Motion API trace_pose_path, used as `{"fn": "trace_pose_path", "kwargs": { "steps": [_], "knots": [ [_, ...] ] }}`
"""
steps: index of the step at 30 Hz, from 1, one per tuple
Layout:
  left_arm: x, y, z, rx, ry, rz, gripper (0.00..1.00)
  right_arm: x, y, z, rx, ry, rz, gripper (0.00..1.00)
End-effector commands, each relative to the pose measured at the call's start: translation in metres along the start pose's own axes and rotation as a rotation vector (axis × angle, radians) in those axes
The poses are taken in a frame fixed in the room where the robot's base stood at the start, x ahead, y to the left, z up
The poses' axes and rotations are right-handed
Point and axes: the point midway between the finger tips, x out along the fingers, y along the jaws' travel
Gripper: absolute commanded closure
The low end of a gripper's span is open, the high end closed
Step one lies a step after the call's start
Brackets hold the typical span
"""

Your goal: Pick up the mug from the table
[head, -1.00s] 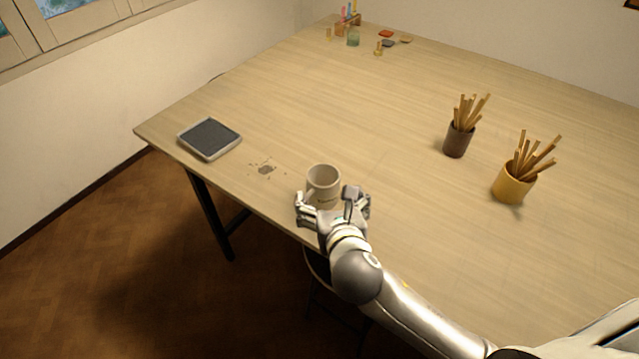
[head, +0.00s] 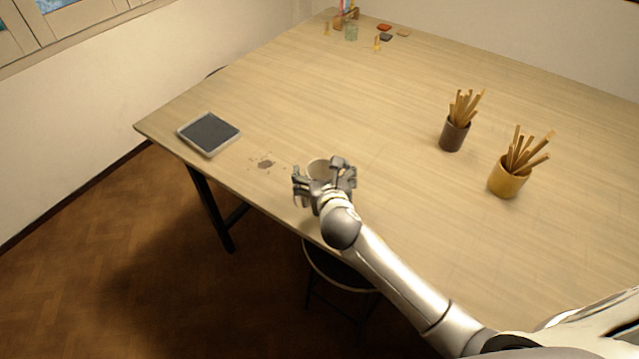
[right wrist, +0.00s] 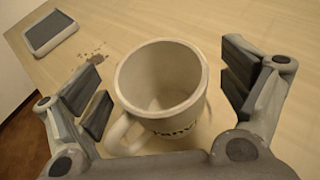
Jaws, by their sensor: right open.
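A cream mug (head: 318,167) stands upright on the wooden table (head: 390,120) near its front edge. In the head view my right gripper hides most of it. In the right wrist view the mug (right wrist: 160,85) looks empty, with dark lettering on its side and its handle toward the lower left. My right gripper (head: 324,172) is open. In the right wrist view its fingers (right wrist: 168,85) stand on either side of the mug, with gaps showing on both sides. My left gripper is not in view.
A grey tablet-like tray (head: 209,133) and a brown stain (head: 265,164) lie left of the mug. A dark cup (head: 454,136) and a yellow cup (head: 508,180) of sticks stand right. A stool (head: 340,268) is below the front edge. The table's middle is clear.

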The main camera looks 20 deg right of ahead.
Motion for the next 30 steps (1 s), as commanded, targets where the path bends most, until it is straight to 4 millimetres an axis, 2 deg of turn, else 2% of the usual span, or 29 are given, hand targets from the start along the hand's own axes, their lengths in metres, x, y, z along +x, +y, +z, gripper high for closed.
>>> {"fn": "trace_pose_path", "kwargs": {
  "steps": [9,22,30],
  "knots": [
    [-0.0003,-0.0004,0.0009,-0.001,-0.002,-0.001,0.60,0.0039,0.0003,-0.0005,0.001,0.000,0.001,0.06],
    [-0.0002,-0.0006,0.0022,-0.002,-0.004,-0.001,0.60,0.0038,-0.0001,-0.0014,0.000,0.002,0.000,0.62],
    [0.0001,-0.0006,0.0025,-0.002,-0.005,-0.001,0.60,0.0036,-0.0002,-0.0006,-0.001,0.002,0.000,0.62]
  ]
}}
